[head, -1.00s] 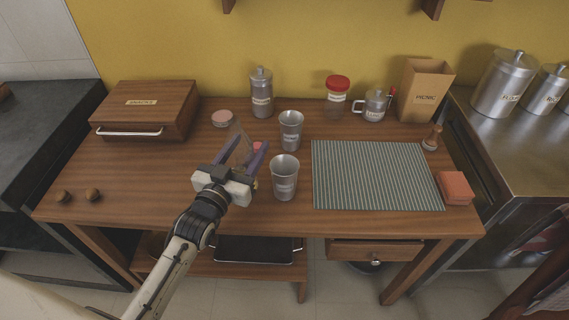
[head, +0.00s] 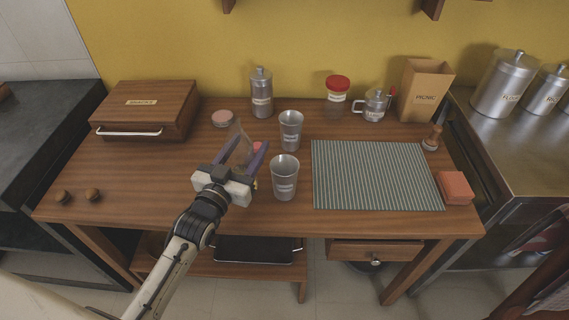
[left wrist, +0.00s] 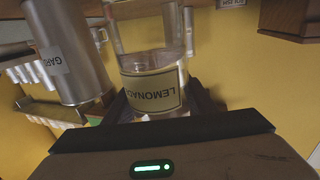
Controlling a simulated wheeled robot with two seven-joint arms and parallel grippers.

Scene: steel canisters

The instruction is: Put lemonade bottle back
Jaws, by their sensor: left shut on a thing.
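My left gripper (head: 246,153) is shut on the lemonade bottle (head: 240,146), a clear see-through bottle, above the left-middle of the wooden table (head: 150,178). In the left wrist view the bottle (left wrist: 155,92) is between the fingers, with a cream label reading LEMONADE, upside down in the picture. The fingers partly hide the bottle in the head view, and I cannot tell whether its base touches the table. My right gripper is not in view.
Two steel cups (head: 291,130) (head: 285,176) stand just right of the gripper. A steel canister (head: 262,92), red-lidded jar (head: 336,94) and small steel pot (head: 373,105) line the back. A wooden box (head: 146,108) is at left; a striped mat (head: 375,175) lies clear at right.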

